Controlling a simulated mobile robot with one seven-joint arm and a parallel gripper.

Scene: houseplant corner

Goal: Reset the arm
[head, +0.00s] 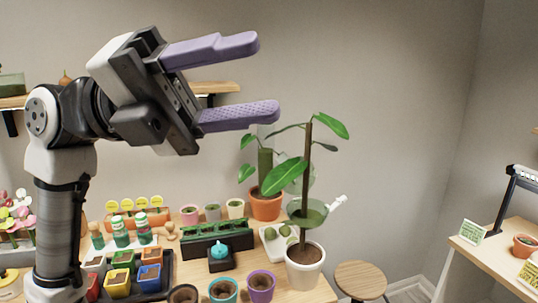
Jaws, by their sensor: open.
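My gripper (250,80) is raised high in the upper middle of the head view, above the plant table. Its two purple fingers are spread apart and point to the right. Nothing is between them. My arm rises along the left side and hides part of the table and the wall shelf behind it.
Below is a wooden table (185,250) with several small pots, a tray of coloured pots (150,277) and a dark planter (217,238). A tall plant in a white pot (305,272) stands at its right. A round stool (361,279) and another table (490,262) are further right.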

